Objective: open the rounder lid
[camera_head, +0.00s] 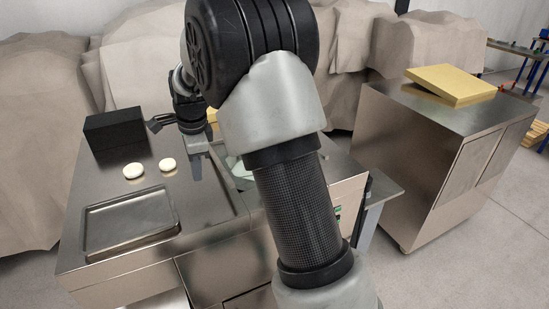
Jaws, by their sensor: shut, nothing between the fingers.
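The steel machine (345,190) behind my arm, with small green marks on its front, may be the rounder, but I cannot tell for sure. A pale round surface (238,168) shows in a recess beside my arm. The lid cannot be made out clearly, as my arm covers much of this area. My gripper (201,178) points down, shut and empty, just left of the recess and above the steel worktop. Whether it touches anything is unclear.
Two white dough pieces (133,171) (168,164) and a shallow steel tray (103,229) lie on the worktop (75,262). A black box (115,130) stands at the back left. A steel cabinet (420,165) with a yellow slab (452,84) stands right. Beige covered shapes fill the back.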

